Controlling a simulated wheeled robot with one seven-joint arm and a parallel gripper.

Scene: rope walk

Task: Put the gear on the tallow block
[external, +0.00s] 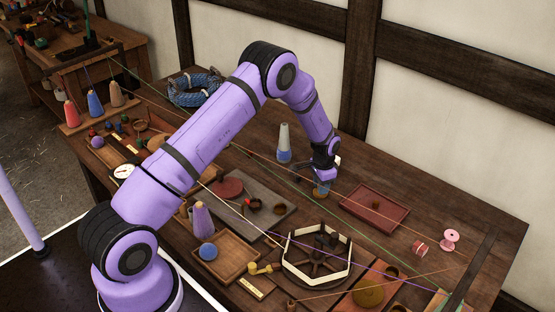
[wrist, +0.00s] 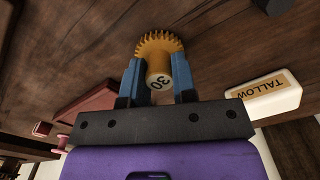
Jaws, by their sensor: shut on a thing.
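The gear is orange-yellow with teeth and a pale hub marked 30 (wrist: 160,62). My gripper (wrist: 158,80) is shut on it, with a blue finger on each side of the hub. In the external view my gripper (external: 322,185) points down over the back middle of the bench, and the gear is small and mostly hidden there. I cannot tell its height above the wood. The tallow block (wrist: 265,97) is cream with a TALLOW label and lies to the right of my gripper in the wrist view, apart from the gear. In the external view my wrist mostly hides it.
A white cone with a blue base (external: 284,143) stands left of my gripper. A red tray (external: 375,207) lies to its right, with pink spools (external: 450,238) beyond. Strung cords cross the bench. A grey board (external: 262,222) and a hexagonal reel (external: 317,262) lie in front.

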